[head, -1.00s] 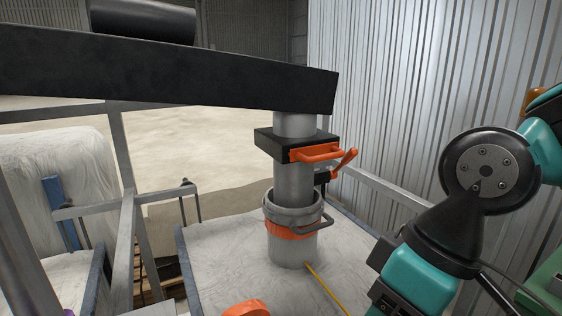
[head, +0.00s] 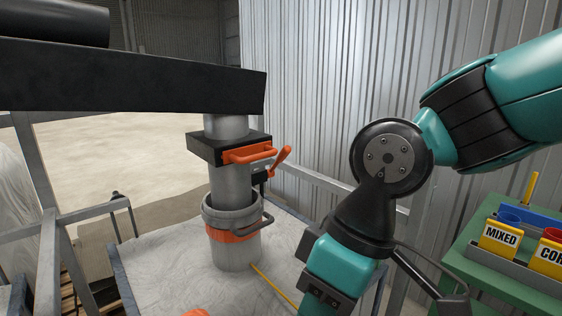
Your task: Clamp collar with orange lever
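The black clamp collar (head: 205,150) sits around the grey vertical pipe (head: 230,182). An orange handle (head: 250,153) is fixed to its front, and an orange lever (head: 280,160) sticks up and out at its right side. Lower on the pipe is a grey ring (head: 216,219) with a dark handle and an orange band (head: 222,235) under it. My teal and black arm stands to the right of the pipe, apart from the collar.
A dark beam (head: 130,75) crosses above the collar. A wrapped white block (head: 165,280) lies under the pipe, with a yellow stick (head: 272,287) on it. A green bench (head: 470,262) with labelled bins (head: 500,238) stands at the right, before a corrugated wall (head: 320,90).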

